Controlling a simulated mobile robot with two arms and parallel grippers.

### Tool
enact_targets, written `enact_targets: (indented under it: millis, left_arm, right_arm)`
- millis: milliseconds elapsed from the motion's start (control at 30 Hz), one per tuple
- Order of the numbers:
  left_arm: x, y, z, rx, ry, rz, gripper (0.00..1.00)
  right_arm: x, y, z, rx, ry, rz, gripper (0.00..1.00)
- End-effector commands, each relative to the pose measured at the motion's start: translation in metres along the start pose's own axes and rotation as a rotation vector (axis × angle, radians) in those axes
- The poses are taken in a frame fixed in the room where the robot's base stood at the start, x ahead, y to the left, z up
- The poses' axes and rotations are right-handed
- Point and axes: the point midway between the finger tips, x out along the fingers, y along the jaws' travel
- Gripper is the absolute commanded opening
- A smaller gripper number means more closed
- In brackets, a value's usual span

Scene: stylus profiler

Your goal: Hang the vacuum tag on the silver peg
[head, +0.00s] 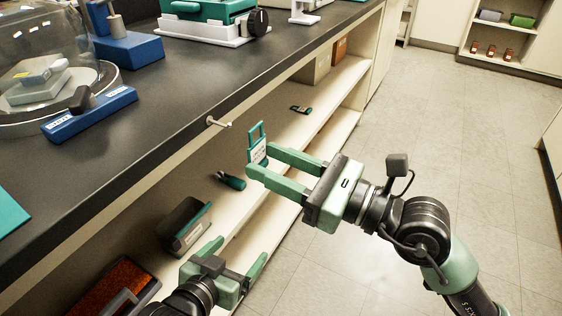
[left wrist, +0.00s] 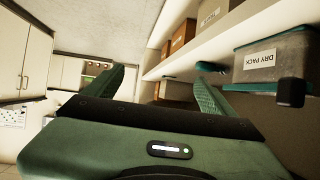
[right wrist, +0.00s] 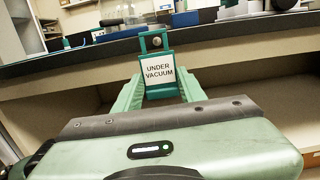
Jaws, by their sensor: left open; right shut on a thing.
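The vacuum tag (head: 256,152) is a teal tag with a white label and an open loop on top. In the right wrist view the tag (right wrist: 158,73) reads "UNDER VACUUM" and stands upright. My right gripper (head: 258,162) is shut on its lower part. The silver peg (head: 222,124) sticks out from the counter's front edge, left of the tag in the head view, with a visible gap. In the right wrist view the peg's round end (right wrist: 156,41) shows through the loop. My left gripper (head: 236,258) is open and empty by the lower shelf.
The dark countertop (head: 160,110) carries a glass dome (head: 45,45) and a teal-and-white device (head: 212,22). The floor (head: 440,130) at right is clear.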

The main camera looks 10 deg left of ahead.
Motion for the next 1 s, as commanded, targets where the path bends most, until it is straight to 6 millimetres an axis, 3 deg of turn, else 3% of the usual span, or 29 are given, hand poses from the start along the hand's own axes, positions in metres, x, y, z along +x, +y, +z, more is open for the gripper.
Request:
enact_targets:
  millis: [500,1000]
  left_arm:
    - [-0.017,-0.007,0.05,-0.002,-0.25,-0.016,0.85]
    - [-0.019,-0.008,0.057,-0.003,-0.283,-0.017,0.85]
  right_arm:
    - [0.026,0.0,-0.001,-0.001,0.0,0.0,0.0]
    - [0.029,0.0,-0.002,-0.001,0.0,0.0,0.0]
